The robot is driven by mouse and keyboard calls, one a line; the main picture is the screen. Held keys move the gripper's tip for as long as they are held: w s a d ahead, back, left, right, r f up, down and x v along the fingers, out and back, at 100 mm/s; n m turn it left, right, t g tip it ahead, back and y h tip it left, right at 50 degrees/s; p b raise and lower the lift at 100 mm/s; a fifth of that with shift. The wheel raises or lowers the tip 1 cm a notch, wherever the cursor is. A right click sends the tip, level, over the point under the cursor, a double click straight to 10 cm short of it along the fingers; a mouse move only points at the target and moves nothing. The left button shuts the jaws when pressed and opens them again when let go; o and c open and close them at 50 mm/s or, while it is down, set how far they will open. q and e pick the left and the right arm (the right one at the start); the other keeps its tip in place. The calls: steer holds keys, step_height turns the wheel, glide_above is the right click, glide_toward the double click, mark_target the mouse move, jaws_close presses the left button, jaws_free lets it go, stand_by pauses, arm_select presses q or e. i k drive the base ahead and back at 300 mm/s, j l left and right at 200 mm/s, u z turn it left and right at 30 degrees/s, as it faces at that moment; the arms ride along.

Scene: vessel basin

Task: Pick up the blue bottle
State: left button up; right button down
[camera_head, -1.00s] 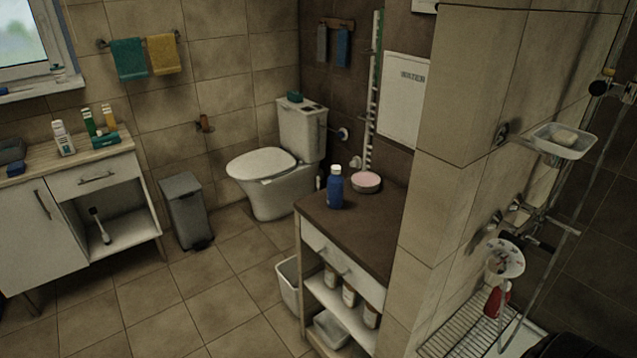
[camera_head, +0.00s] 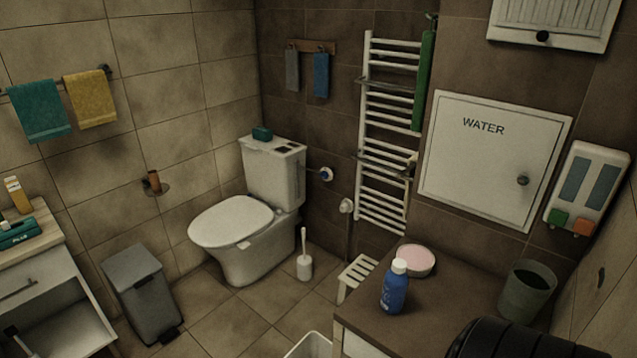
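The blue bottle (camera_head: 394,289) with a white cap stands upright on the brown top of a cabinet (camera_head: 375,318) at the lower right of the head view. It is just in front of a round pink-topped dish (camera_head: 416,260). No gripper is holding it. A dark rounded part, likely of my own arm, shows at the bottom right corner.
A grey-green cup (camera_head: 527,290) stands on the cabinet's right side. A wall bounds the cabinet on the right. A white bin (camera_head: 312,346) stands on the floor left of it. The toilet (camera_head: 236,235) and a pedal bin (camera_head: 143,293) stand farther left, with open floor between.

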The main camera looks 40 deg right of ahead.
mark_target(396, 280)
steer(key=i, duration=1.7)
steer(key=i+z, duration=0.25)
steer(key=z, duration=0.15)
steer(key=i+j+z, duration=0.1)
steer(key=z, duration=0.3)
steer(key=i+j+z, duration=0.2)
steer(key=z, duration=0.2)
steer(key=i+z, duration=0.1)
steer(key=z, duration=1.8)
